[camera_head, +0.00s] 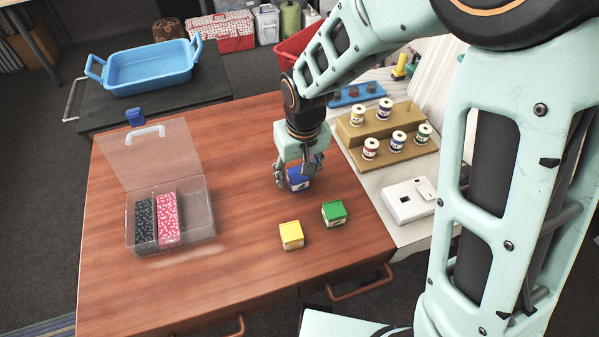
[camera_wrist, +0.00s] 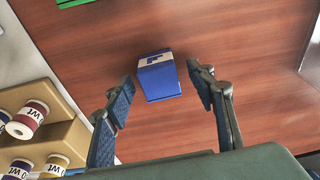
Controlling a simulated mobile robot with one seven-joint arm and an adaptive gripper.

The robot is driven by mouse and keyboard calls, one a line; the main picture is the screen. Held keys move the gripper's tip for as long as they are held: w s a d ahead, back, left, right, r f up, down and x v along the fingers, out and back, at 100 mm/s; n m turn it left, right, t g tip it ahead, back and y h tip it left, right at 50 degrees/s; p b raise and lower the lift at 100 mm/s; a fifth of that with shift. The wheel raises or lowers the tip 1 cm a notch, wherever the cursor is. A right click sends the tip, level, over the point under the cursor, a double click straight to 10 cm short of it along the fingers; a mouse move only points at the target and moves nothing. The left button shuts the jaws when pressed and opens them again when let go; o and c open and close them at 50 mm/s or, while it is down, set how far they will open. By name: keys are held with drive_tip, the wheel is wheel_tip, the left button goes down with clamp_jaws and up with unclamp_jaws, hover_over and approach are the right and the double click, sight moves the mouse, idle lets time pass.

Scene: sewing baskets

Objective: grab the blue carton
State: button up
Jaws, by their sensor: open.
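The blue carton (camera_head: 298,180) stands on the brown wooden table (camera_head: 230,270), partly hidden behind my gripper's fingers in the head view. My gripper (camera_head: 298,172) points down over it with its fingers spread on either side. In the wrist view the blue carton (camera_wrist: 157,75) shows a pale label on one face. It lies between and a little beyond the open fingertips of my gripper (camera_wrist: 160,90), with bare table showing on both sides. No finger visibly touches it in the wrist view.
A yellow carton (camera_head: 291,235) and a green carton (camera_head: 334,213) stand nearer the front. A clear open-lidded box (camera_head: 200,213) is at left. A stepped stand (camera_head: 400,150) with several thread spools and a white device (camera_head: 408,200) are at right. Open table lies left of my gripper.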

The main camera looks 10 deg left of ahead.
drive_tip(key=shift+f, duration=0.35)
drive_tip(key=shift+c, duration=0.5)
drive_tip(key=c, duration=1.1)
drive_tip(key=shift+c, duration=0.2)
drive_tip(key=shift+r, duration=0.15)
